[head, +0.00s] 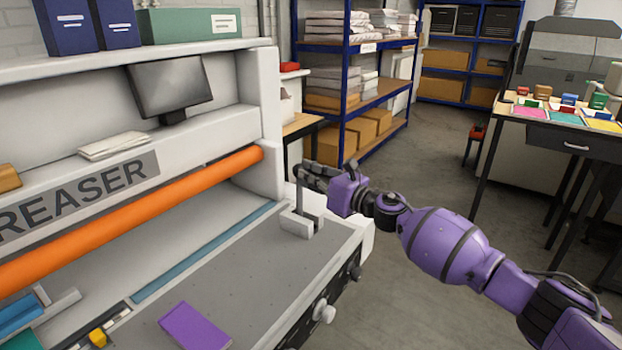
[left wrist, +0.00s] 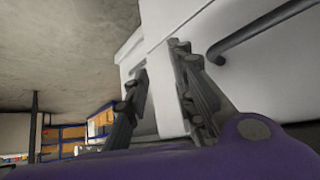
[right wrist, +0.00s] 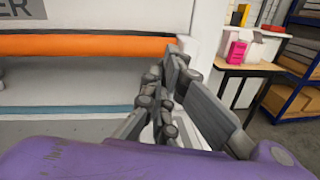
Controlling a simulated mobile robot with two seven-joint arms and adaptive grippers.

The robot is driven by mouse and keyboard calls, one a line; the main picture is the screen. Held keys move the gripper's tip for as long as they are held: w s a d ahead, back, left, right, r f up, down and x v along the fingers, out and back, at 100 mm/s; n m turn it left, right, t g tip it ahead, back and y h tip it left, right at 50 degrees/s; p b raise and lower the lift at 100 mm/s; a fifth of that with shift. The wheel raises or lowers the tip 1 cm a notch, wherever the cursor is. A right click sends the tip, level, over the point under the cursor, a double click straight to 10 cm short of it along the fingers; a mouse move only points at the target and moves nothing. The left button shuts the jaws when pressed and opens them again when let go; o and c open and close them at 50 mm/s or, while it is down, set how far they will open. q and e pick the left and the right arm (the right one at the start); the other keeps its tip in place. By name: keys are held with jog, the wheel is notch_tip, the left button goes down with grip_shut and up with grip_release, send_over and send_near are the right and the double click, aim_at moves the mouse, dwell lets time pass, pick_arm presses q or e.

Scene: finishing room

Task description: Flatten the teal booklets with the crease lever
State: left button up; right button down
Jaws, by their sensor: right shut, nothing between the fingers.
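The crease lever (head: 300,198) is a thin grey post rising from a pale bracket at the right end of the creaser's grey bed (head: 255,255). My right gripper (head: 308,174) is at the lever's top, its fingers shut and empty; whether they touch the lever I cannot tell. The fingers also show in the right wrist view (right wrist: 168,85). A teal piece (head: 22,341), perhaps a booklet, shows partly at the lower left edge; a blue piece (head: 18,312) lies above it. My left gripper (left wrist: 163,90) is open beside a white surface, outside the head view.
A purple booklet (head: 195,327) lies on the bed's front. An orange roller (head: 150,215) spans the machine. Knobs (head: 324,312) jut from its front face. A table (head: 570,130) with coloured sheets stands at the right. Blue shelving (head: 347,90) stands behind; the floor between is mostly clear.

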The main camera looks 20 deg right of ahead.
jog(key=shift+w+a+r, duration=0.3)
jog(key=shift+w+a, duration=0.05)
jog(key=shift+w, duration=0.1)
dwell(0.5)
